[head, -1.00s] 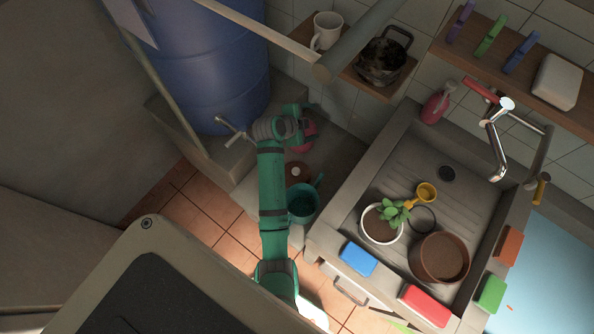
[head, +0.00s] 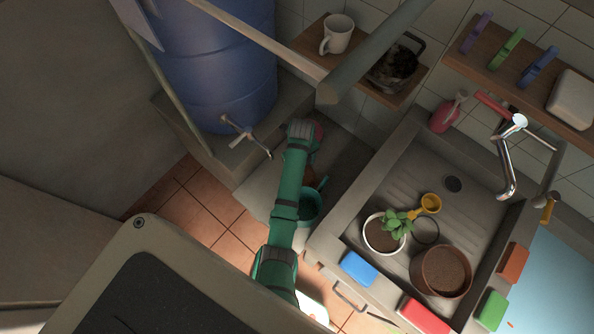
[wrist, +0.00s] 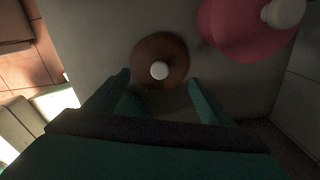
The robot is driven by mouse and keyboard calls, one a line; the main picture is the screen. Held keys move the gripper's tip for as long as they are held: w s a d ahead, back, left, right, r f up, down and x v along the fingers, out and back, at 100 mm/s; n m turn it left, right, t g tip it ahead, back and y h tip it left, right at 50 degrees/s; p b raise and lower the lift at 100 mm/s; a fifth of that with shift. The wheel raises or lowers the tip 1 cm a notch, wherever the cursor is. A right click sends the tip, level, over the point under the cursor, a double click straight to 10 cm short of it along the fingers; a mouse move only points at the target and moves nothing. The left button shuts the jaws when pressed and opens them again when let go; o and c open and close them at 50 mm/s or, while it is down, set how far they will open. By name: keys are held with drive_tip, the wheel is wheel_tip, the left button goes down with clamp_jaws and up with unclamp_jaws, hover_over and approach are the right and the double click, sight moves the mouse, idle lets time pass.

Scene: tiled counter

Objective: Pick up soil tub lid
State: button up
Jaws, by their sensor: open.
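The soil tub lid (wrist: 176,48), a brown disc with a white knob, lies on a grey surface in the wrist view. In the head view my arm covers most of it. My gripper (wrist: 158,80) is open and empty, its two fingers apart just on the near side of the lid, one to the left and one to the right of its near edge. I cannot tell the height of the fingers above the lid. In the head view the gripper is hidden by my arm.
A pink object (wrist: 235,32) with a white knob stands close right of the lid. A teal watering can (head: 308,207) is beside my arm. A blue barrel (head: 220,70) with a tap stands behind left. The sink (head: 405,165) with a potted plant (head: 380,236) is to the right.

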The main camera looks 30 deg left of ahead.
sight(309, 179)
drive_tip(key=shift+f, duration=0.55)
drive_tip(key=shift+d+f, duration=0.25)
drive_tip(key=shift+f, duration=0.2)
drive_tip(key=shift+a+f, duration=0.2)
drive_tip(key=shift+f, duration=2.25)
